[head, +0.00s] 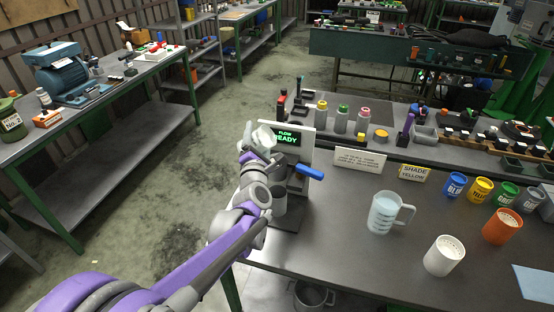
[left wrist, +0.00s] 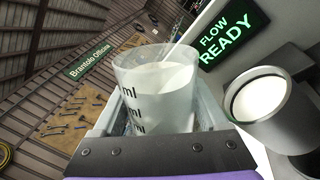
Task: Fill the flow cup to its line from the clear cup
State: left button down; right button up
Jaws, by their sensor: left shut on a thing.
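The clear cup (left wrist: 160,90) is held in my left gripper (head: 258,142), with black ml marks on its wall and pale liquid inside. In the head view the clear cup (head: 264,137) is raised at the left of the flow stand's screen. In the left wrist view a dark grey cylinder with a pale round top, apparently the flow cup (left wrist: 258,98), is just right of the clear cup and apart from it. Its fill line cannot be made out. The screen (left wrist: 226,38) reads FLOW READY in green. My right gripper is not in view.
A grey cup (head: 279,199) stands low on the flow stand, partly behind my left arm. A blue handle (head: 309,173) sticks out to the right. A clear jug (head: 384,214), a white cup (head: 443,258) and an orange cup (head: 502,229) stand on the bench to the right.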

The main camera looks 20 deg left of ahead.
pick_arm(q)
jog(key=shift+d, duration=0.1)
jog(key=shift+s, duration=0.2)
jog(key=shift+w+m, duration=0.25)
jog(key=shift+m, duration=0.05)
jog(key=shift+s, duration=0.25)
jog(key=shift+w+f, duration=0.1)
jog(key=shift+w, duration=0.15)
jog(key=shift+s+m, duration=0.2)
jog(key=shift+m, duration=0.1)
jog(key=shift+w, duration=0.1)
